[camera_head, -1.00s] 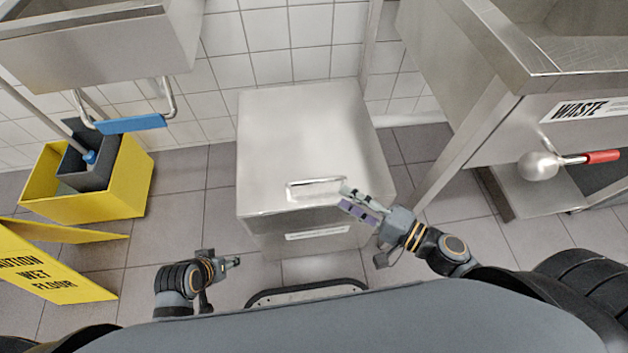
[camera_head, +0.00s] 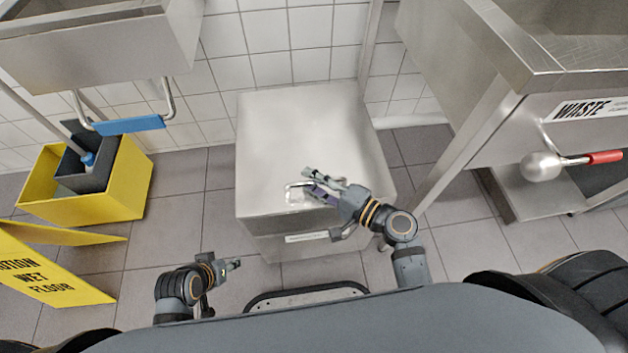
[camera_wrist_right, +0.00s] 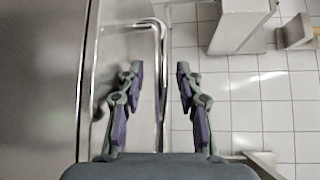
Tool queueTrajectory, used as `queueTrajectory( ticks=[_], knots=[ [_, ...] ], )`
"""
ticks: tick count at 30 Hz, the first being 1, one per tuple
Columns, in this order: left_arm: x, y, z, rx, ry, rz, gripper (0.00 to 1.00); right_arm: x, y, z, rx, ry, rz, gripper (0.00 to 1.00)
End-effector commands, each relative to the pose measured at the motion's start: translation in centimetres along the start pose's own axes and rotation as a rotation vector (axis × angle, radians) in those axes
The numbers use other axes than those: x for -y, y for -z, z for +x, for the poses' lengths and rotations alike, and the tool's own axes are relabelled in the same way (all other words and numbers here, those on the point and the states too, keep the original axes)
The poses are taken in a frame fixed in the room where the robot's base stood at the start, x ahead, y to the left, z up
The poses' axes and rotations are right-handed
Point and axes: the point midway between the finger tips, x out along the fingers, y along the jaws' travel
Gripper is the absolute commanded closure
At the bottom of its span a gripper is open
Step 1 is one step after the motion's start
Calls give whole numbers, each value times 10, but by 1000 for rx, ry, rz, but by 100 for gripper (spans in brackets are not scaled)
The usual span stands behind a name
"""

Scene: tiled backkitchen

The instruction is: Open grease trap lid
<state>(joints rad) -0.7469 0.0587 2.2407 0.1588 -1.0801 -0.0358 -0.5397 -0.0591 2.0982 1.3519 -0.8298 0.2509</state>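The grease trap is a steel box whose flat lid (camera_head: 308,130) is shut, with a metal handle (camera_head: 291,188) near its front edge. My right gripper (camera_head: 309,181) is at the handle, covering its right part. In the right wrist view the handle (camera_wrist_right: 162,45) runs between the two spread fingers of the right gripper (camera_wrist_right: 156,72), with gaps visible at the fingers. Contact with the handle cannot be told. My left gripper (camera_head: 237,264) is low, in front of the box's left side and away from the lid; its finger opening is too small to judge.
A yellow mop bucket (camera_head: 132,180) and a yellow wet-floor sign (camera_head: 45,275) stand at the left. A steel sink (camera_head: 100,50) hangs above them. A steel waste counter (camera_head: 470,130) with a red-handled lever (camera_head: 603,157) stands at the right. The tiled wall is behind the box.

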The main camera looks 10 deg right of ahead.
Motion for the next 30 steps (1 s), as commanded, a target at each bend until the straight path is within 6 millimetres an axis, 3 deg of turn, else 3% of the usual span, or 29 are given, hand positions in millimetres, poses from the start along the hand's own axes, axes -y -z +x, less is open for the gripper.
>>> queueTrajectory(
  ticks=[5, 13, 30],
  knots=[
    [0, 0, 0, 0, 0, 0, 60, 0, 0, 0, 0, 0, 0, 66],
    [0, -2, 0, 3, 0, -1, 60, 0, 0, 0, 0, 0, 0, 100],
    [0, -4, -6, 24, 3, -1, 60, 4, 0, -1, 0, -4, 4, 100]
  ],
)
